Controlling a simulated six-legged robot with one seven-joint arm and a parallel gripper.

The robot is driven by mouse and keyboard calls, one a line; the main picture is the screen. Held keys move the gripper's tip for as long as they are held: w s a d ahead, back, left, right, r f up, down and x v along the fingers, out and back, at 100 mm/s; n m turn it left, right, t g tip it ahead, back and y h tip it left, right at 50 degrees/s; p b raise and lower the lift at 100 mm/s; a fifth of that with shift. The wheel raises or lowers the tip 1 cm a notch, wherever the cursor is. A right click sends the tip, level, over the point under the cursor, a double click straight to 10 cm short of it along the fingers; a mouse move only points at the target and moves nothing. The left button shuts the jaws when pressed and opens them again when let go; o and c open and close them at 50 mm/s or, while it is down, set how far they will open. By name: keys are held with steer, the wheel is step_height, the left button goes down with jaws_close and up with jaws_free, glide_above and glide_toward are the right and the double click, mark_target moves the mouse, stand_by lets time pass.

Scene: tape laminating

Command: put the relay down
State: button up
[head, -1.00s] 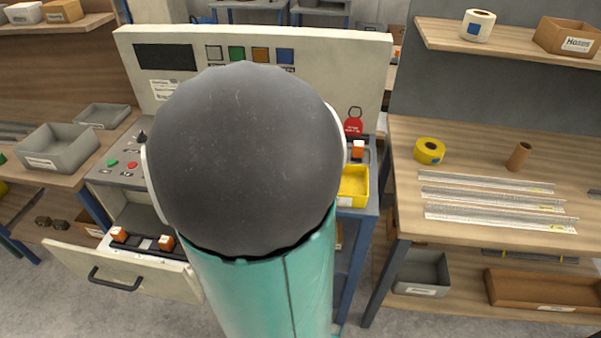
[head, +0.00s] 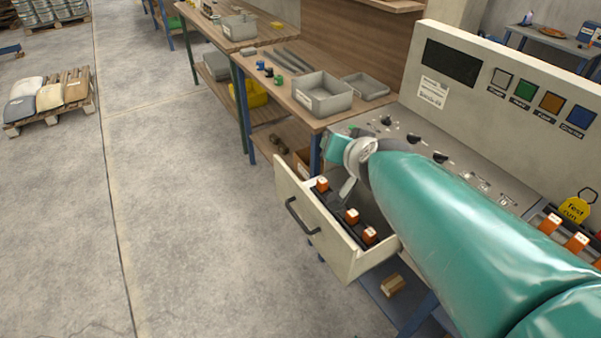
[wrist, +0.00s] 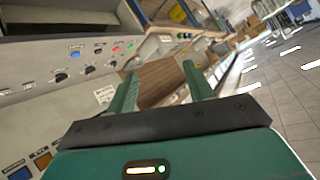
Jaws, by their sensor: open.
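Several orange relays show in the head view. Three sit on a dark strip in the open drawer: a far one (head: 321,184), a middle one (head: 351,215) and a near one (head: 369,235). Two more, a left one (head: 550,223) and a right one (head: 577,242), sit at the right edge below the panel. The pale drawer (head: 327,250) stands pulled out of the machine. My gripper is above the drawer in the head view, partly hidden by my arm. In the wrist view my gripper (wrist: 160,69) has its two green fingers apart, with nothing visible between them.
The machine's sloped control face (head: 455,165), with knobs, is beside my arm. A yellow tag (head: 573,210) hangs at the right. A bench behind holds a grey bin (head: 322,95) and a shallow tray (head: 365,87).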

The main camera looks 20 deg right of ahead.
steer(key=s+a+f+n+g+y, duration=0.1)
steer(key=s+a+f+n+g, duration=0.2)
steer(key=s+a, duration=0.6)
steer(key=s+n+g, duration=0.2)
steer(key=s+n, duration=0.1)
steer(key=s, duration=0.1)
steer(key=shift+s+a+g+y, duration=0.15)
steer(key=shift+s+g+y, duration=0.15)
steer(key=shift+g, duration=0.1)
